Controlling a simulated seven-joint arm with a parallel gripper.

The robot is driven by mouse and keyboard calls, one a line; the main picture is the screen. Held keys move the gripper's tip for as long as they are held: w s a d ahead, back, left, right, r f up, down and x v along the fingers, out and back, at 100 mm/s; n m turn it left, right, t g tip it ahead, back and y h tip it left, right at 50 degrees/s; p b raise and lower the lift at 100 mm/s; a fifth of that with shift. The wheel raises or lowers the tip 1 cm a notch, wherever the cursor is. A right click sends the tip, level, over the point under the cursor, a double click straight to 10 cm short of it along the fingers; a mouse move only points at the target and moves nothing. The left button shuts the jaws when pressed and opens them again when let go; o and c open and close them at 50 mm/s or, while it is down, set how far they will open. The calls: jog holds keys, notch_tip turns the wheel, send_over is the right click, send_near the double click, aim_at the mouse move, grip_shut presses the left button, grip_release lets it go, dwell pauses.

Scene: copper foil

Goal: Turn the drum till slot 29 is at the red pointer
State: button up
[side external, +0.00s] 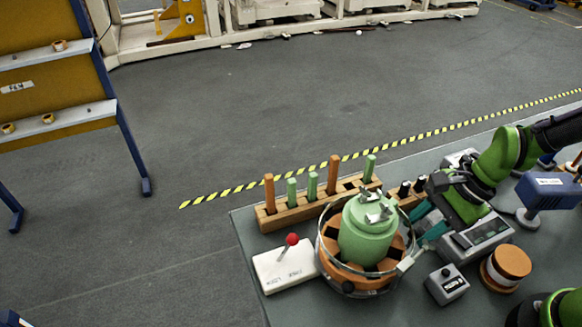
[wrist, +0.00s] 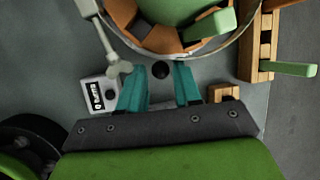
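The drum (side external: 327,258) is an orange slotted wheel inside a clear ring, with a green pot (side external: 368,235) on top. Its orange segments also show at the top of the wrist view (wrist: 122,12). My gripper (side external: 424,222) is right of the drum in the side view. In the wrist view its teal fingers (wrist: 160,72) are apart, one each side of a round black knob (wrist: 160,70) at the drum's edge; contact cannot be told. A pale arm (side external: 410,259) stands at the ring's right front. I cannot make out slot numbers or the red pointer.
A white lever box (side external: 283,270) with a red ball (side external: 292,239) stands left of the drum. A wooden rack (side external: 286,215) with orange and green pegs is behind. A grey knob box (side external: 447,284), a spool (side external: 505,266) and a display unit (side external: 480,235) crowd the right.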

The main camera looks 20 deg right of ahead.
jog(key=v, duration=1.5)
jog(key=shift+d+r, duration=0.2)
jog(key=shift+r, duration=0.1)
jog(key=shift+s, duration=0.1)
jog(key=shift+c, duration=0.4)
